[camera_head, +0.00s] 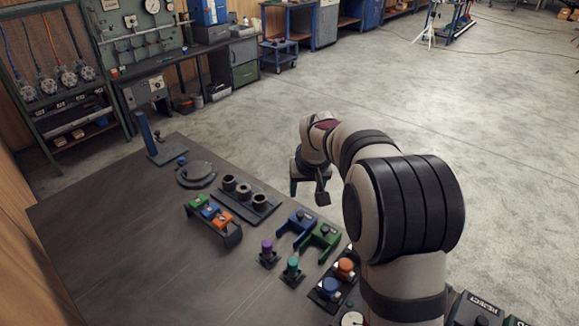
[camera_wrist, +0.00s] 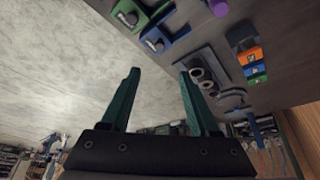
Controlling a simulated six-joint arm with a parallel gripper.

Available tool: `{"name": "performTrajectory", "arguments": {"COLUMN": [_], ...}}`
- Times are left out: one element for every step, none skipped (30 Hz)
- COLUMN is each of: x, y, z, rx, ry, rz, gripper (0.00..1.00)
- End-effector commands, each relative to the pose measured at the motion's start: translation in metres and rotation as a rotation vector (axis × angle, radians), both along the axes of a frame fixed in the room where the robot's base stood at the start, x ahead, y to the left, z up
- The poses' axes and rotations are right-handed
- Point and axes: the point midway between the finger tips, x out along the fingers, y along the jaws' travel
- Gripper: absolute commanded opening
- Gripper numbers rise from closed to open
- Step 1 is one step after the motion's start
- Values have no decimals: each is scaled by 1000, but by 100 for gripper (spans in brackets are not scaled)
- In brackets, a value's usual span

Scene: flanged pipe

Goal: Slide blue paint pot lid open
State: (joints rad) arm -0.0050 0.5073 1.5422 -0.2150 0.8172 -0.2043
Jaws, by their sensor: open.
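No part is clearly a paint pot with a lid, so I cannot tell which blue item it is. In the head view a blue round-topped piece (camera_head: 331,287) sits beside an orange one (camera_head: 345,265) on a dark base, near my arm. A small blue block (camera_head: 209,211) lies in a rack between a green and an orange block; it also shows in the wrist view (camera_wrist: 254,70). A blue bracket (camera_head: 297,222) stands right of the rack. My gripper (camera_head: 308,188) is raised beyond the table's right edge; its two dark green fingers (camera_wrist: 159,75) are apart with nothing between them.
A purple peg (camera_head: 267,248) and a teal peg (camera_head: 292,266) stand in front of the blue and green (camera_head: 322,240) brackets. A dark holder with several round cups (camera_head: 244,190) lies farther back. The table's left part (camera_head: 110,230) is bare.

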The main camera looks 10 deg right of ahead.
Motion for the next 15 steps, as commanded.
{"name": "performTrajectory", "arguments": {"x": [5, 7, 10, 12, 14, 19, 22, 25, 30, 34, 37, 42, 45, 48, 51], "y": [0, 0, 0, 0, 0, 0, 0, 0, 0, 0, 0, 0, 0, 0, 0], "z": [-5, -9, -16, -22, -29, -40, -49, -58, -69, -78, -86, -97, -105, -112, -120], "rx": [-3, -4, -4, -3, -3, -3, -3, -3, -2, -2, -2, -2, -2, -2, -2], "ry": [-4, -3, -4, -3, -2, -1, 0, 0, -1, 0, -1, -1, -2, -1, -2], "rz": [5, 6, 6, 5, 5, 4, 5, 4, 5, 5, 5, 4, 4, 4, 4], "gripper": [62, 62, 62, 62, 62, 62, 62, 62, 62, 62, 62, 62, 62, 62, 62]}}
